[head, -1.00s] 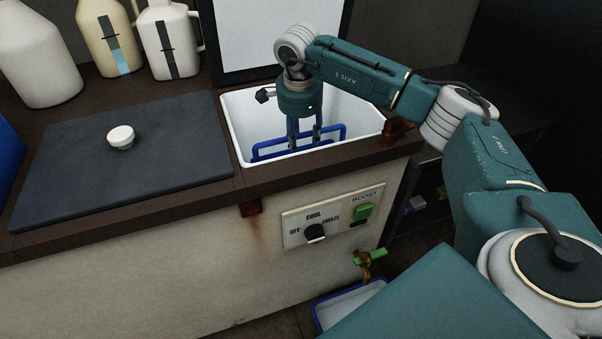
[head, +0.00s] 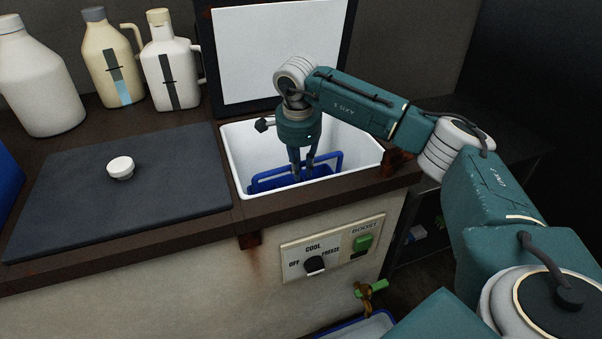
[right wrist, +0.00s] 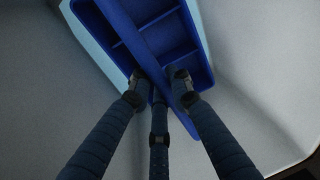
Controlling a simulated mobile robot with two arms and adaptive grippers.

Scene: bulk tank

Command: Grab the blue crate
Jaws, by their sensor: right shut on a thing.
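The blue crate (head: 265,185) is inside the white tank basin (head: 238,166) in the head view, with its handle bar upright. In the right wrist view the crate (right wrist: 205,62) shows open compartments at the top, with a blue bar between my fingers. My right gripper (head: 301,174) reaches down into the basin and is shut on the crate's bar; in the right wrist view its fingertips (right wrist: 160,90) meet the bar from both sides. The crate's lower part is hidden by the basin's front rim. My left gripper is not in view.
A dark lid (head: 120,190) with a white knob lies left of the basin. Several jugs (head: 172,65) stand at the back left, and a framed white panel (head: 275,50) stands behind the basin. A control panel (head: 333,250) and a green-handled tap (head: 370,290) are on the front.

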